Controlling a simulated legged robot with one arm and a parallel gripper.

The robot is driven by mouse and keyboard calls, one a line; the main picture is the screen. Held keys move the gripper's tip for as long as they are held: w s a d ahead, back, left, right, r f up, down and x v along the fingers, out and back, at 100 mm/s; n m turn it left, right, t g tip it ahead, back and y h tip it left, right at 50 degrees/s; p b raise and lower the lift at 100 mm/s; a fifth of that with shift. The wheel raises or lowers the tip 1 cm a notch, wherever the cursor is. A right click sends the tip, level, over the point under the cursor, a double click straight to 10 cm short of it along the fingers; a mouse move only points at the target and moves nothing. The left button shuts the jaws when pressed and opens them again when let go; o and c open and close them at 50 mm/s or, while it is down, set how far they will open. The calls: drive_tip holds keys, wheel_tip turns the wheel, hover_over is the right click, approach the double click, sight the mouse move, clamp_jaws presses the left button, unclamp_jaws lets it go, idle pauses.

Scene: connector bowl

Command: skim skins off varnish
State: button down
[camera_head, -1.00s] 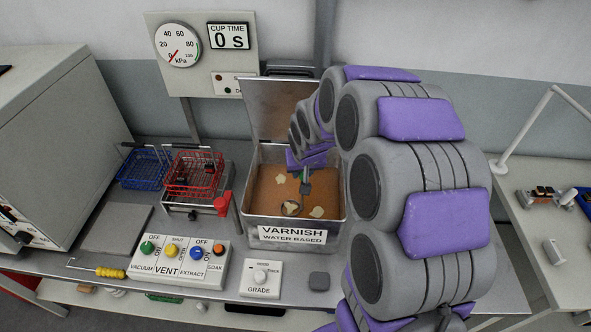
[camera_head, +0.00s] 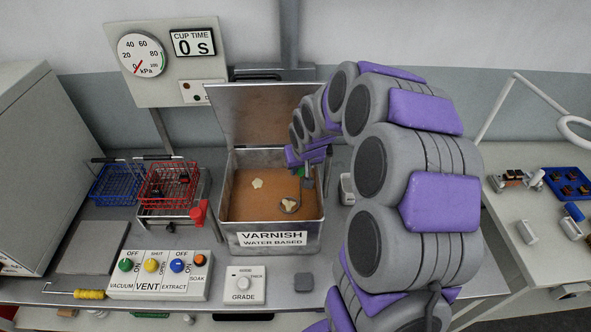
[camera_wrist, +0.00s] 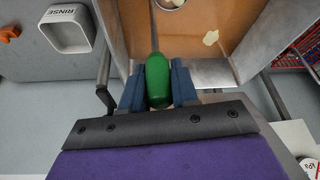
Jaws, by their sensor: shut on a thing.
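The metal tank (camera_head: 312,222) marked VARNISH stands with its lid raised, holding orange-brown varnish (camera_head: 250,207). A pale skin (camera_head: 257,184) floats at its left; it also shows in the wrist view (camera_wrist: 210,38). My gripper (camera_wrist: 158,86) is shut on the green handle (camera_wrist: 158,72) of a skimmer, over the tank's right side. The skimmer's round head (camera_head: 290,211) is low in the tank with another pale skin (camera_head: 289,204) at it. I cannot tell whether that skin is lifted clear. My arm hides part of the tank's right side.
A red basket (camera_head: 167,184) with dark pieces stands left of the tank, a blue basket (camera_head: 115,184) beyond it. A button panel (camera_head: 157,276) and a GRADE box (camera_head: 244,285) stand in front. A RINSE container (camera_wrist: 67,30) shows beside the tank in the wrist view.

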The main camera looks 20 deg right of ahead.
drive_tip(key=shift+w+d+p, duration=1.35)
drive_tip(key=shift+w+d, duration=0.4)
drive_tip(key=shift+w, duration=1.7)
drive_tip(key=shift+w+a, duration=2.1)
drive_tip(key=shift+a, duration=2.5)
drive_tip(key=s+d+b, duration=0.1)
drive_tip(key=s+d, duration=0.1)
drive_tip(key=s, duration=0.4)
drive_tip(key=shift+s, duration=0.25)
drive_tip(key=shift+r, duration=0.1)
